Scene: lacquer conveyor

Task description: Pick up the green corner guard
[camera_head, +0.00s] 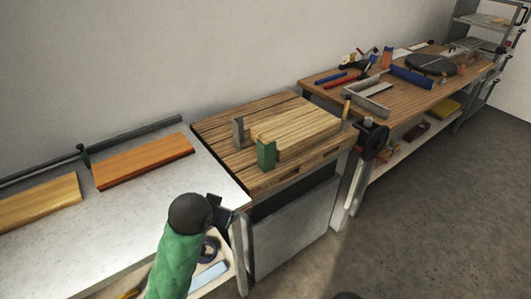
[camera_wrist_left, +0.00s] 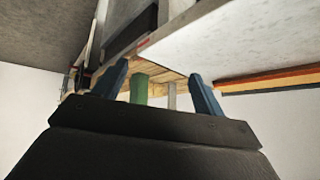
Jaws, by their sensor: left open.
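The green corner guard (camera_head: 266,153) is at the near-left corner of a pale wooden board (camera_head: 296,128) on the wooden bench top. A grey corner guard (camera_head: 238,132) is at the board's far-left corner. My left gripper (camera_head: 222,208) is near the front edge of the white conveyor, to the left of and nearer than the green guard, and does not touch it. In the left wrist view its blue fingers (camera_wrist_left: 160,82) are apart. The green guard (camera_wrist_left: 139,89) and the grey guard (camera_wrist_left: 171,95) appear beyond and between them. My right gripper is not seen.
An orange-brown board (camera_head: 145,160) and a yellowish board (camera_head: 38,203) lie on the white conveyor (camera_head: 130,215). A workbench (camera_head: 425,90) at the right holds several tools. The conveyor between the orange-brown board and the wooden bench top is clear.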

